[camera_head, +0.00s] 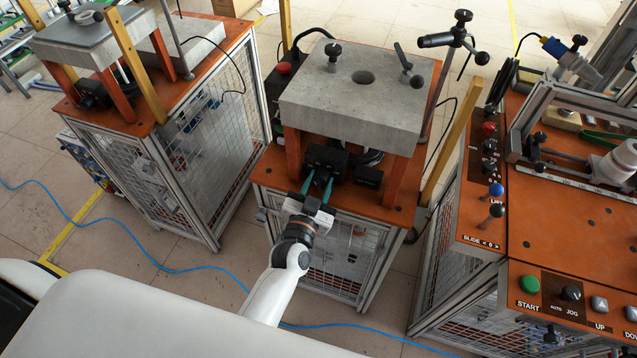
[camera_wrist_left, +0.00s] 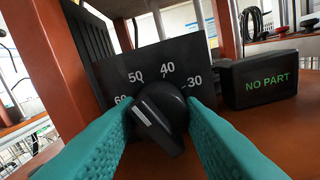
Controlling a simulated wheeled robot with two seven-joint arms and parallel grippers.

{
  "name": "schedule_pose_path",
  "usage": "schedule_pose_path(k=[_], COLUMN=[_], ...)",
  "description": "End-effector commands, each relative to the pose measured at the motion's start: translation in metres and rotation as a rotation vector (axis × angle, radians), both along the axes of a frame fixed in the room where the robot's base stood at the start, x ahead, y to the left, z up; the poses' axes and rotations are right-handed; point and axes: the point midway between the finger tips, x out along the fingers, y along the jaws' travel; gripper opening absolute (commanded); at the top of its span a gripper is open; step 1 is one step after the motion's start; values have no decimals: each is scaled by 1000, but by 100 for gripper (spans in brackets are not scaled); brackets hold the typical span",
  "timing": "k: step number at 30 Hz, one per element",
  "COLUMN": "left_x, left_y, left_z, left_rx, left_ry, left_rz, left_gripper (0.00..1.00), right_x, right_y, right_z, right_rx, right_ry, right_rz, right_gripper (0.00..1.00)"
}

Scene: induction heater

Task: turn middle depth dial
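The middle depth dial (camera_wrist_left: 160,112) is a black knob with a white pointer mark, on a black panel marked 30, 40, 50 and 60. The pointer is tilted to the upper left, toward the 50–60 side. My left gripper (camera_head: 319,185) is at the front of the middle machine, its teal fingers reaching the dial. In the left wrist view the fingers (camera_wrist_left: 160,125) lie on both sides of the knob, with no clear gap. The dial is mostly hidden by the fingers in the head view. My right gripper is not in view.
A black box (camera_wrist_left: 262,80) reading "NO PART" sits right of the dial. An orange leg (camera_wrist_left: 55,70) stands close on the left. The concrete block (camera_head: 355,100) overhangs the dial area.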

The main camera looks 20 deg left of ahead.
Motion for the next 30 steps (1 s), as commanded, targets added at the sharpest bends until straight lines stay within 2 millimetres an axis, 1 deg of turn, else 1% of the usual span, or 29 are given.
schedule_pose_path(k=[1, 3, 8, 14, 20, 30], left_x=[0, 0, 0, 0, 0, 0], left_y=[0, 0, 0, 0, 0, 0], left_z=[0, 0, 0, 1, 2, 2], left_rx=[0, 0, -7, -63, -192, -480], left_ry=[0, 0, 0, 2, 6, 16], left_rz=[0, 0, 0, 0, 0, -1], left_gripper=[24, 13, 12, 12, 12, 12], right_x=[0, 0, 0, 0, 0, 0], right_y=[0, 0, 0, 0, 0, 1], right_z=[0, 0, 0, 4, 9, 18], right_rx=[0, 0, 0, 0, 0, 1], right_ry=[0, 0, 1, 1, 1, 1], right_rz=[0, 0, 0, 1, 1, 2], right_gripper=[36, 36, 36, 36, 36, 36])
